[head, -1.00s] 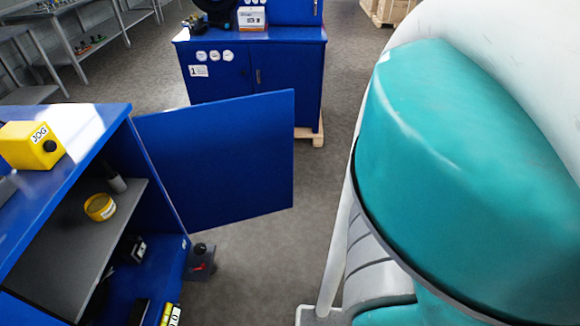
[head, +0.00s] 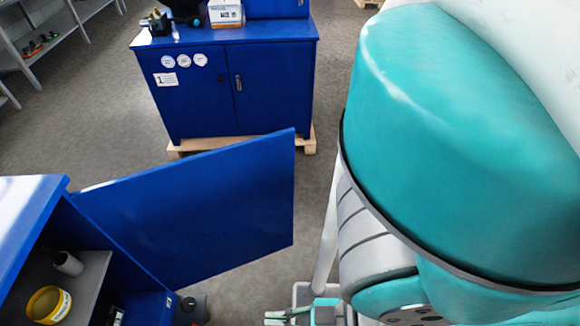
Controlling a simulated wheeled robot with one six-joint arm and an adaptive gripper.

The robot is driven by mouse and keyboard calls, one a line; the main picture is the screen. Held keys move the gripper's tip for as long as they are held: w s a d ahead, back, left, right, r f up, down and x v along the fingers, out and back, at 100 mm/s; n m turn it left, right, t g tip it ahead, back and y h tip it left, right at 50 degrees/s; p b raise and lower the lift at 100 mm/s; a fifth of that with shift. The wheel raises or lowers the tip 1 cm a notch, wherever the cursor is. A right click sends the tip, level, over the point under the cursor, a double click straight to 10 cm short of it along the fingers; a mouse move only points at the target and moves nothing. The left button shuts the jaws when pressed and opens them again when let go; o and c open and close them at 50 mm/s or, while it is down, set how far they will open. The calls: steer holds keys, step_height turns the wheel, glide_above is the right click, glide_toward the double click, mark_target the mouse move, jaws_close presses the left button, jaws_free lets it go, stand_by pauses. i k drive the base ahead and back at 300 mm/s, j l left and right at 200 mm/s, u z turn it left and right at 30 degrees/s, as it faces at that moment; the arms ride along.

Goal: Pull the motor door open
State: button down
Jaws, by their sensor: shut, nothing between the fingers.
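A blue door (head: 200,210) of the near blue cabinet (head: 28,205) stands swung wide open, its free edge toward the middle of the picture. I take this to be the motor door; no label on it is readable. Inside the cabinet a grey shelf (head: 92,275) shows.
On the shelf are a yellow round tin (head: 48,305) and a grey cylinder (head: 66,262). A second blue cabinet (head: 205,105) with closed doors stands on a pallet behind. Grey floor (head: 100,110) is clear between them. My arm fills the right side.

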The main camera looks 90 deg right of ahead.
mark_target(195, 219)
steer(key=k+l, duration=0.15)
steer(key=l, duration=0.35)
steer(key=k+l+z, duration=0.15)
steer(key=l, duration=0.8)
steer(key=k+l+z, duration=0.1)
steer(key=k, duration=0.3)
steer(key=k+l+z, duration=0.1)
steer(key=k, duration=0.35)
